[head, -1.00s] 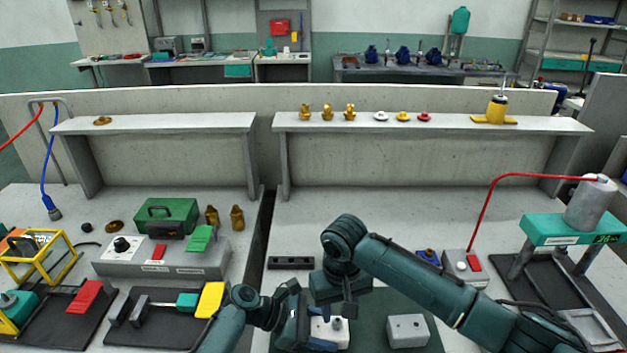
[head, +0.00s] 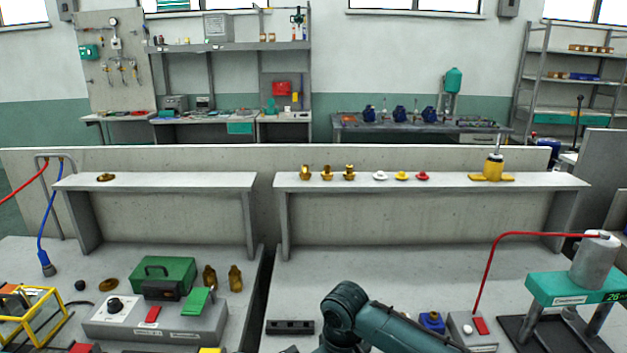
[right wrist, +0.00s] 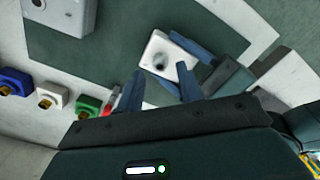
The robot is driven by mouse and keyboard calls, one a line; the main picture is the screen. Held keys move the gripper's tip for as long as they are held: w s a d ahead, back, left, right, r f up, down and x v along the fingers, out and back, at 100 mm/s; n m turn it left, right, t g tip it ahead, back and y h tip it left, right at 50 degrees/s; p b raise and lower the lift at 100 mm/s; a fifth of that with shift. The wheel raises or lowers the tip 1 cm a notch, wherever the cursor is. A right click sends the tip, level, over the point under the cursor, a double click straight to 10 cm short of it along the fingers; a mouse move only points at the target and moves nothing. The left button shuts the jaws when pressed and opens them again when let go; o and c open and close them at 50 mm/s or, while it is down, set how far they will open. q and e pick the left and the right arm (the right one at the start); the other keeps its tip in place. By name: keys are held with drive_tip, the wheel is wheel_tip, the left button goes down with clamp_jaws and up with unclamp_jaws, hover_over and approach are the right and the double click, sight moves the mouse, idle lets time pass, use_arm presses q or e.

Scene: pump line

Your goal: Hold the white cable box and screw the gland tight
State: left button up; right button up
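The white cable box (right wrist: 176,48) lies on the dark green mat in the right wrist view. A dark round fitting, seemingly the gland (right wrist: 161,62), shows on its face. My left gripper (right wrist: 186,60) comes in from the right of that view; one blue finger lies along the box's upper right side, and the other seems hidden behind my right finger. It appears shut on the box. My right gripper (right wrist: 158,92) is open, its fingers apart with nothing between them, just short of the box. Neither gripper nor the box shows in the head view.
Blue (right wrist: 13,80), white (right wrist: 46,92) and green (right wrist: 88,103) blocks stand in a row left of my right gripper. A grey box (right wrist: 68,12) is at the upper left. In the head view, a teal stand (head: 565,288) with a red hose is at right.

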drive_tip(key=shift+f, duration=1.45)
drive_tip(key=c, duration=0.5)
drive_tip(key=shift+c, duration=1.4)
